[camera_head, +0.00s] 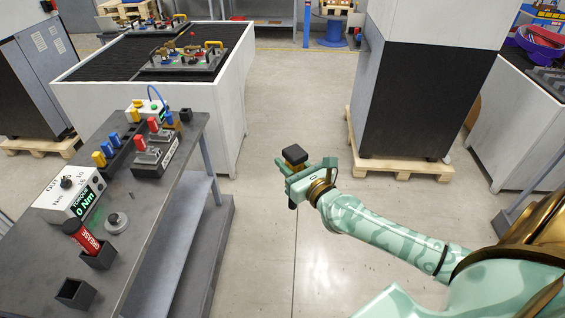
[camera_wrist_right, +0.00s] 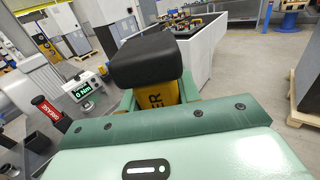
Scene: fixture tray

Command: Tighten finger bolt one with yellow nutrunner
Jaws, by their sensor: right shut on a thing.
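My right gripper (camera_head: 293,175) is shut on the yellow nutrunner (camera_head: 295,155). The tool is upright, with a black block-shaped top and a dark lower end below the fingers, held in the air over the open floor. In the right wrist view its black top (camera_wrist_right: 145,60) and part of its yellow body (camera_wrist_right: 157,94) show. The fixture tray (camera_head: 165,67) lies on the dark-topped white table at the back, far from the gripper, carrying small yellow, red and dark parts. Finger bolt one is too small to tell there. My left gripper is not in view.
A grey workbench (camera_head: 170,215) at left holds a torque display box (camera_head: 75,195) reading 0 Nm, a red grease tube (camera_head: 80,235), a tool rack and an empty black holder (camera_head: 75,293). A tall black-and-white cabinet (camera_head: 415,100) stands on a pallet at right. The floor between is clear.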

